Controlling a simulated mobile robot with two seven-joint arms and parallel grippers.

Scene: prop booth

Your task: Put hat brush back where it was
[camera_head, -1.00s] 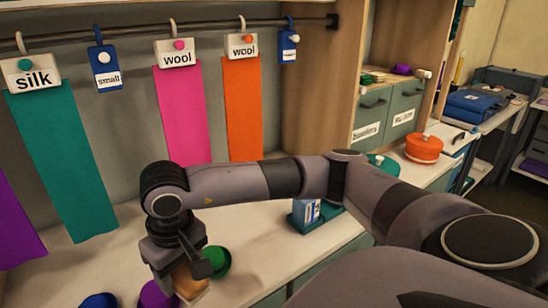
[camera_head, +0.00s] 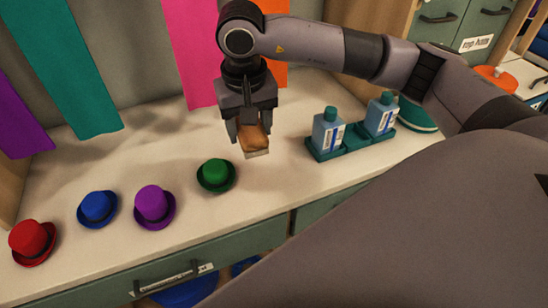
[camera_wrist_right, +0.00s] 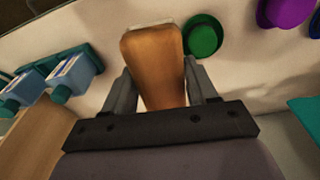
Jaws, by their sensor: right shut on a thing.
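The hat brush (camera_head: 254,143), a brown wooden block with a pale underside, is held in my right gripper (camera_head: 250,127). The gripper is shut on it, with a finger on each side, in the wrist view as well (camera_wrist_right: 153,62). The brush is above the counter, just right of and behind the green hat (camera_head: 216,175); its exact height is hard to tell. To its right stands a teal tray (camera_head: 325,155) with a blue bottle (camera_head: 327,130) at its left end, another (camera_head: 380,113) at its right end, and a bare middle section. My left gripper is out of view.
Purple (camera_head: 154,207), blue (camera_head: 97,209) and red (camera_head: 32,242) hats stand left of the green one on the pale counter (camera_head: 200,220). Coloured cloths hang behind. A round green thing (camera_head: 417,116) lies right of the tray. Counter between brush and tray is clear.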

